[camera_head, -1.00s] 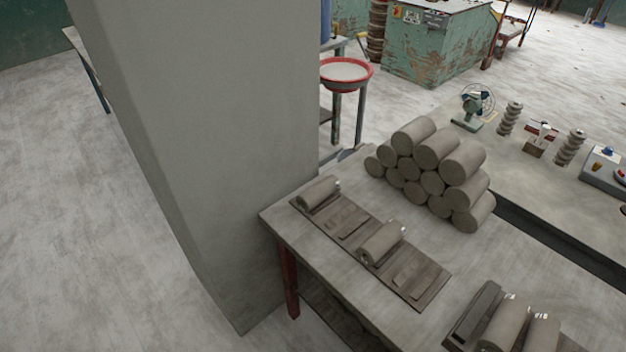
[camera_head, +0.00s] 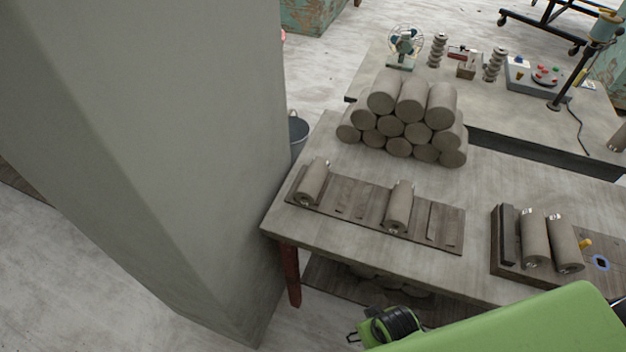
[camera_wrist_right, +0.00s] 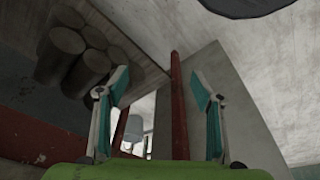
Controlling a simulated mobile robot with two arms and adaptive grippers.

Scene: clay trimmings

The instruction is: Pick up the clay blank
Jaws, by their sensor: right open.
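Several grey-brown clay cylinders lie in a pile (camera_head: 411,101) at the back of the table. One clay cylinder (camera_head: 313,182) lies at the left end of a slotted wooden board (camera_head: 449,229), and another (camera_head: 399,207) lies near its middle. Two more cylinders (camera_head: 535,239) lie on a wooden stand at the right. I cannot tell which one is the blank meant. My right gripper shows in the right wrist view (camera_wrist_right: 160,88), open and empty, its teal-lined fingers apart in front of a red table leg. My left gripper is not in view.
A large grey pillar (camera_head: 150,150) stands close to the table's left end. More cylinders (camera_wrist_right: 62,52) lie beneath the table. Its red leg (camera_head: 291,275) stands at the front left corner. A fan (camera_head: 404,46) and tools sit on the table behind. My green arm covers the lower right.

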